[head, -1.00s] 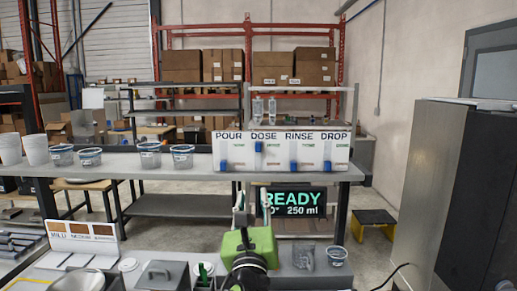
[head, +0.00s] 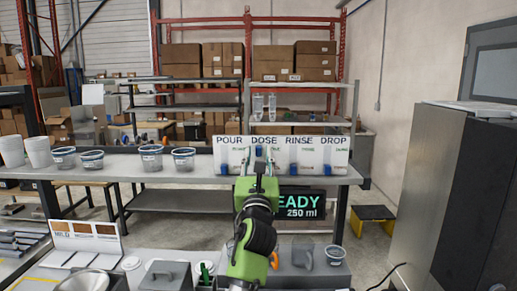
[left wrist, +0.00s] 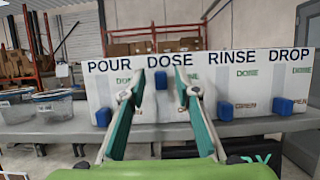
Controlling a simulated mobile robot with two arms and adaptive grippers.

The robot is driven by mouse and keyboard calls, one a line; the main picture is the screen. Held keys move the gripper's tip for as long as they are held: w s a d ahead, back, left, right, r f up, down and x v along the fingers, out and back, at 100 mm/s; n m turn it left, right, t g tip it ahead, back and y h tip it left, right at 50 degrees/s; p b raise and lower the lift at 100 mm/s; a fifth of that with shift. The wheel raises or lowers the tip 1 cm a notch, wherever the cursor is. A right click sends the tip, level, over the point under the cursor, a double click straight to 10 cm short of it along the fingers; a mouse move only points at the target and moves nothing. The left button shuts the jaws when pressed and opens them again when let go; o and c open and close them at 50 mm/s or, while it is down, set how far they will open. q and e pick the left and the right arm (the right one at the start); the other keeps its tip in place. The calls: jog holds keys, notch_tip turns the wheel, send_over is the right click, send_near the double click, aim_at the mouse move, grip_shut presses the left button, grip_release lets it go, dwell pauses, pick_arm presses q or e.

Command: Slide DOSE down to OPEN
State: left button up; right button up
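The white dispenser panel (head: 310,153) carries the columns POUR, DOSE, RINSE and DROP. The blue DOSE slider (left wrist: 161,81) sits high in its column, below the word DOSE. The POUR slider (left wrist: 103,117), RINSE slider (left wrist: 225,111) and DROP slider (left wrist: 285,106) sit low, near small lower marks reading like OPEN. My left gripper (left wrist: 160,88) is open, with a finger on each side of the DOSE slider in the wrist view; contact cannot be told. In the head view the left gripper (head: 260,165) covers the lower DOSE column. My right gripper is not in view.
A dark display (head: 303,204) below the panel shows READY, partly hidden, and 250 ml. Clear tubs (head: 183,158) and white cups (head: 38,152) stand left on the grey bench (head: 120,170). A grey lidded box (head: 165,275) is nearer.

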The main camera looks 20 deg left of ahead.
pick_arm(q)
jog(key=shift+x, duration=0.75)
grip_shut()
notch_tip(320, 180, down, 6)
jog(key=b, duration=0.3)
jog(key=shift+b, duration=0.3)
jog(key=shift+w+f, duration=0.1)
jog(key=shift+f, duration=0.15)
